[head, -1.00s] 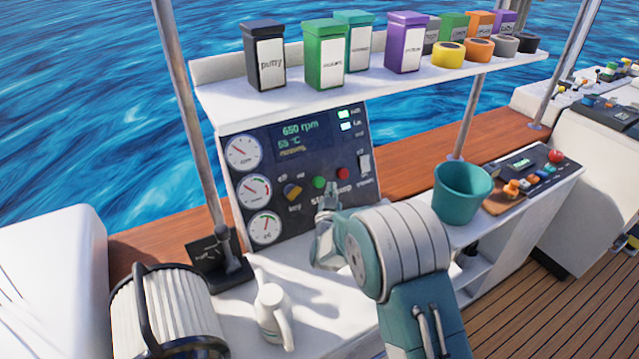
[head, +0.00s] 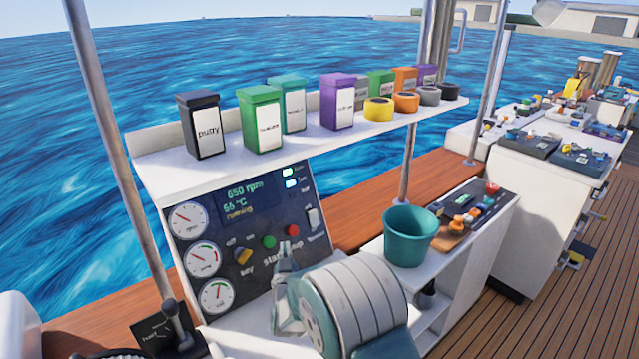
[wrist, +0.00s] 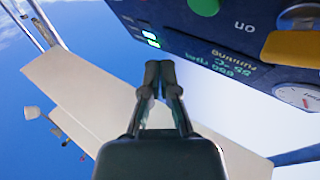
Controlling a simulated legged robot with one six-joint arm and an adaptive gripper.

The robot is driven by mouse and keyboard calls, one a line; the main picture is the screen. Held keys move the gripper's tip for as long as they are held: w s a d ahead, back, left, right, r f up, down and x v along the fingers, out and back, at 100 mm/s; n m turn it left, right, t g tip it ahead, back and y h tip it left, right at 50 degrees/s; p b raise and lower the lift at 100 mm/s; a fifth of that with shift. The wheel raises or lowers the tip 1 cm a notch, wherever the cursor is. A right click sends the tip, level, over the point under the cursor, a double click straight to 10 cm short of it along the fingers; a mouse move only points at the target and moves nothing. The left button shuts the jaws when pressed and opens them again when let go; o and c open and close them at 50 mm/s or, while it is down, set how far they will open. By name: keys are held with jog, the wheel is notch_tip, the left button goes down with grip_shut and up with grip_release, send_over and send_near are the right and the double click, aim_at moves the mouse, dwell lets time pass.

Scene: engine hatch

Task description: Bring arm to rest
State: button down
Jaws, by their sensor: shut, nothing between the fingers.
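My gripper (head: 289,258) shows in the head view in front of the lower part of the engine panel (head: 216,227), near the red stop button (head: 297,243). My own wrist hides part of the counter behind it. In the wrist view my gripper (wrist: 159,72) has its fingertips together with nothing between them. The engine panel (wrist: 225,50) fills the upper right of that view, upside down. Its display reads 650 rpm, 55 °C and running. The green start button (wrist: 204,6) and the yellow key (wrist: 290,47) are also there. I cannot tell whether the fingertips touch the panel.
A white shelf (head: 165,170) above the panel carries labelled boxes and tape rolls. A teal bucket (head: 411,235) stands on the counter at right, beside a tray of small parts (head: 460,222). A throttle lever (head: 172,318) is at lower left. Metal posts (head: 113,130) rise around the counter.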

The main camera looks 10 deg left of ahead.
jog(key=s+d+r+m+g+h, duration=0.1)
jog(key=s+d+r+g, duration=0.2)
jog(key=d+r, duration=0.55)
jog(key=s+d+r+g+h, duration=0.1)
jog(key=s+d+r+g, duration=0.4)
jog(key=d, duration=0.6)
jog(key=s+d+m+g+h, duration=0.1)
jog(key=s+d+g+h, duration=0.1)
jog(key=s+d, duration=0.6)
jog(key=s+d+m+g+h, duration=0.1)
jog(key=s+d+g, duration=0.2)
jog(key=s+d, duration=0.6)
jog(key=s, duration=1)
jog(key=shift+s+r+m+h, duration=0.25)
jog(key=shift+s+m+h, duration=0.05)
jog(key=shift+m+h, duration=0.1)
